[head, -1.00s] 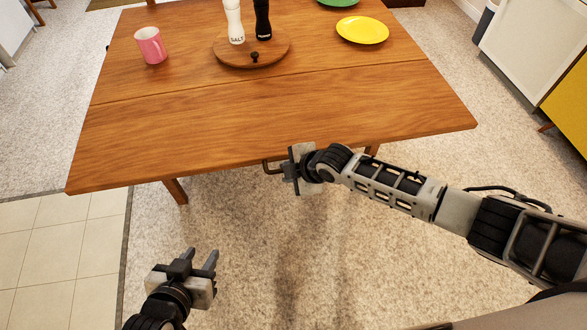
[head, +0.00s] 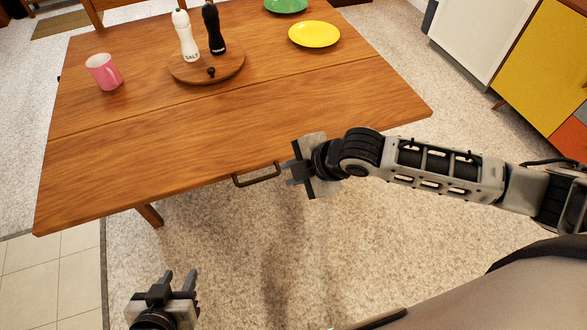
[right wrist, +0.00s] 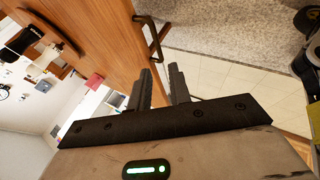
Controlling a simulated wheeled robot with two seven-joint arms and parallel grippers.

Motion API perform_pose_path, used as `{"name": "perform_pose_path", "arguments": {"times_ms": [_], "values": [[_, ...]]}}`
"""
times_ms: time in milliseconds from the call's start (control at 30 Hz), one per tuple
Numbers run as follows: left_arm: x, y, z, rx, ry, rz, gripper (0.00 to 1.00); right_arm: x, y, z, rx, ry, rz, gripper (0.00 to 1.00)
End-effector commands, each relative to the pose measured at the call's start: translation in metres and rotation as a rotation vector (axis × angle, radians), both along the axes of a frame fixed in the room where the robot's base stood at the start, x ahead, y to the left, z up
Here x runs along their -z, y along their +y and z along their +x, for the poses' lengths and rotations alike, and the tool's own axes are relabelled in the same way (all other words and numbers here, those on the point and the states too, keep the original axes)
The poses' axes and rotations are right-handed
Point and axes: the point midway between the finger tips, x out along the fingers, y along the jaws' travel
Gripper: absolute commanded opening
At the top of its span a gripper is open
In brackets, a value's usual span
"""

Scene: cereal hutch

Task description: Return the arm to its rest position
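My right gripper (head: 292,172) is at the table's front edge, just right of a dark bar handle (head: 257,176). In the right wrist view its two fingers (right wrist: 160,85) are apart with nothing between them. The handle (right wrist: 151,38) shows beyond the fingertips, on the table's edge, and looks clear of them. My left gripper (head: 180,281) is low at the bottom left of the head view, over the floor, its fingers apart and empty. Most of the left arm is out of view.
Cabinets (head: 535,60) stand at right. Open carpet lies in front.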

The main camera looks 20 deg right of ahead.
Motion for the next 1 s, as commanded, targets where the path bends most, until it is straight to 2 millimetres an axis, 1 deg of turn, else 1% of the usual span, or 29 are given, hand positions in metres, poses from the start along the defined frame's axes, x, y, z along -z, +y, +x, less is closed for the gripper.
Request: {"name": "perform_pose_path", "arguments": {"times_ms": [533, 567, 667, 767, 833, 900, 933, 1000], "values": [[-0.001, -0.001, 0.0, -0.001, -0.003, -0.002, 0.36, 0.0, 0.0, -0.001, 0.002, 0.001, 0.004, 0.2], [-0.001, -0.001, 0.001, -0.001, -0.003, -0.002, 0.36, 0.0, 0.002, -0.001, 0.005, 0.002, 0.011, 0.2], [-0.002, -0.001, 0.001, -0.001, -0.004, -0.003, 0.36, 0.003, 0.016, -0.008, 0.045, 0.014, 0.083, 0.2], [-0.003, -0.001, 0.001, -0.001, -0.006, -0.004, 0.36, 0.008, 0.039, -0.019, 0.153, 0.041, 0.234, 0.2], [-0.003, -0.001, 0.001, -0.001, -0.006, -0.004, 0.36, 0.011, 0.051, -0.028, 0.275, 0.071, 0.37, 0.2], [-0.003, -0.001, 0.001, 0.0, -0.005, -0.004, 0.36, 0.017, 0.053, -0.037, 0.428, 0.102, 0.502, 0.2], [-0.003, -0.001, 0.001, 0.0, -0.005, -0.004, 0.36, 0.021, 0.051, -0.042, 0.496, 0.115, 0.552, 0.2], [-0.003, -0.002, 0.0, 0.0, -0.004, -0.005, 0.36, 0.031, 0.04, -0.054, 0.658, 0.143, 0.65, 0.2]]}}
